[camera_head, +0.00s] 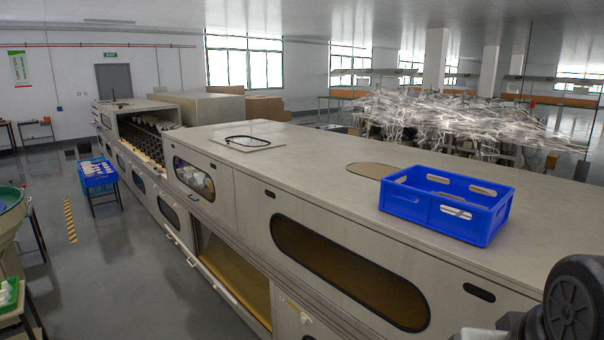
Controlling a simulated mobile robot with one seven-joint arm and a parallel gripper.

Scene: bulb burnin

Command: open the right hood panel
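A long grey-beige machine (330,165) runs from the near right to the far left. The nearest hood panel at the right (250,255) has a long oval tinted window (345,275) and dark hand slots, one near its upper left (270,194) and one at its right (479,292). This panel looks shut, flush with the machine front. Left of it is a panel with a smaller oval window (194,180), also shut-looking. Farther left, a section stands open and shows rows of dark holders. Part of my arm shows at the lower right corner; my gripper is not in view.
A blue crate (455,212) stands on the machine top above the right panel. A dark-framed flat piece (247,142) lies farther left on top. Below the front are white bar handles (225,293) and an open amber bay (232,272).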

